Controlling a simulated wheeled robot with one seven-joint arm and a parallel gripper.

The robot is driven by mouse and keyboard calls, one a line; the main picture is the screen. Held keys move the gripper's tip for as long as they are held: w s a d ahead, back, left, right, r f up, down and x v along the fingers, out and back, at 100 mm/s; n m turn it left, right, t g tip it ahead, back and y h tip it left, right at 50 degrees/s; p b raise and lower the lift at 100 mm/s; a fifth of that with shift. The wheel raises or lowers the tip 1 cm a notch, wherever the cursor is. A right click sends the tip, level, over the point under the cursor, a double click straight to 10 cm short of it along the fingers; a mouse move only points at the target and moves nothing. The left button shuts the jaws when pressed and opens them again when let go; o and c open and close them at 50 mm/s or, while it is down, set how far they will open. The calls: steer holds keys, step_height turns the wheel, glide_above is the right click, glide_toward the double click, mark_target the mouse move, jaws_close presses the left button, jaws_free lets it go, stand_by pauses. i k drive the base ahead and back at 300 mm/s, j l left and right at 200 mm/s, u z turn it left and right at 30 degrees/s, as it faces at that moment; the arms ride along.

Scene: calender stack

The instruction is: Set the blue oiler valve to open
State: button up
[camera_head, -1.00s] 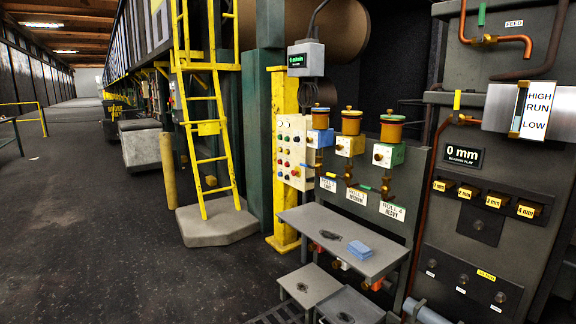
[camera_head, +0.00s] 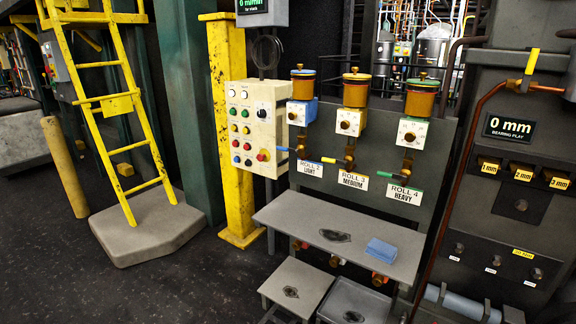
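The blue oiler (camera_head: 302,111) is the leftmost of three oilers on a dark grey panel, above the label "ROLL 2 LIGHT" (camera_head: 311,168). It has an amber cup with a blue lid, and a blue box with a white dial face. Its valve, with a blue lever (camera_head: 284,148), sits below the box. The lever points left, roughly level, close to the control box's edge. I cannot tell the valve's state from this. The yellow oiler (camera_head: 352,119) and green oiler (camera_head: 411,131) stand to its right. My gripper is not in view.
A grey shelf (camera_head: 300,222) with a blue cloth or sponge (camera_head: 382,249) juts out below the oilers. A cream button box (camera_head: 250,127) and yellow post (camera_head: 229,130) stand left. A yellow ladder (camera_head: 104,100) rises from a concrete block. The floor at front left is clear.

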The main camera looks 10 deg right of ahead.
mark_target(280, 149)
steer(key=i, duration=0.6)
steer(key=i+j+z, duration=0.1)
steer(key=i+j, duration=0.65)
steer(key=i+j+z, duration=0.15)
steer(key=i+j, duration=0.2)
steer(key=j, duration=0.15)
steer(key=i+j+z, duration=0.1)
steer(key=i+j, duration=0.6)
steer(key=j, duration=0.25)
steer(key=z, duration=0.05)
